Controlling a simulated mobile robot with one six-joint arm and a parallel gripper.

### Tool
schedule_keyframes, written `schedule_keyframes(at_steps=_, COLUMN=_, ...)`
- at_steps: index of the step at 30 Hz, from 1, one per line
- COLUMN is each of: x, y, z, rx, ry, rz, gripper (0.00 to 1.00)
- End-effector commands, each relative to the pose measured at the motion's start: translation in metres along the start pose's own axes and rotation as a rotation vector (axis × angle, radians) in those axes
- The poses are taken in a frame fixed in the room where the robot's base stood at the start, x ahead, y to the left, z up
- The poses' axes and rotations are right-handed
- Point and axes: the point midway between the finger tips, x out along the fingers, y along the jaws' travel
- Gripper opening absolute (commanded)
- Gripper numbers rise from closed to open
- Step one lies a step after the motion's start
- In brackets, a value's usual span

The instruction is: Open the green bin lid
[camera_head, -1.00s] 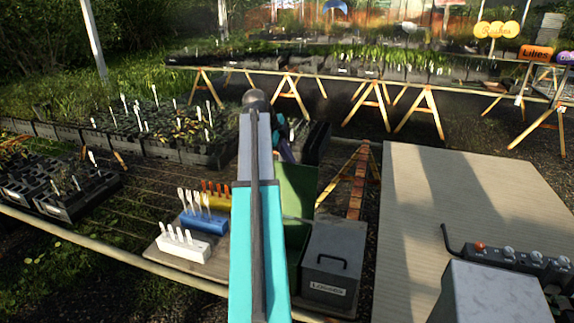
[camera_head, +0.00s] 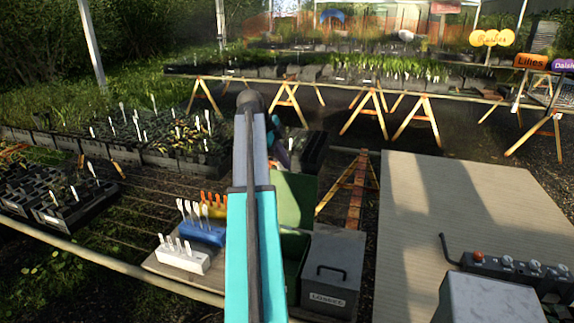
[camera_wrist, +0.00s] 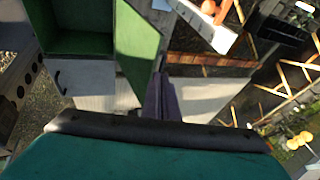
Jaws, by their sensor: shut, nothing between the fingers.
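The green bin (camera_head: 292,248) stands left of the grey bin, partly hidden behind my arm in the head view. Its green lid (camera_head: 296,198) stands up, roughly upright, at the back, and the bin's mouth is uncovered. In the wrist view the open green bin (camera_wrist: 75,42) is at the upper left, with the raised lid (camera_wrist: 137,45) beside it. My gripper (camera_wrist: 160,92) is shut and empty, its fingers close to the lid's lower end in that picture. I cannot tell whether they touch it. In the head view my arm mostly hides the gripper.
A grey bin (camera_head: 332,268) with a handled, closed lid stands to the right. White (camera_head: 182,261), blue (camera_head: 203,235) and yellow (camera_head: 214,212) blocks holding labels are at the left. A bare board (camera_head: 455,205) and a control strip (camera_head: 515,269) lie at the right. Trestle legs (camera_head: 350,188) stand behind.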

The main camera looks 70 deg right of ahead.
Motion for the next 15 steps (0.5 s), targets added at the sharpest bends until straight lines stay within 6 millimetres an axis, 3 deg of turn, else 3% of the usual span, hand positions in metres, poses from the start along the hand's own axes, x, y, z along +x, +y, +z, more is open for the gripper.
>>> schedule_keyframes(at_steps=6, x=-0.036, y=-0.007, z=-0.003, rx=-0.002, ry=-0.001, rz=-0.002, gripper=0.00)
schedule_keyframes(at_steps=15, x=-0.060, y=-0.010, z=-0.003, rx=-0.004, ry=-0.002, rz=-0.003, gripper=0.00)
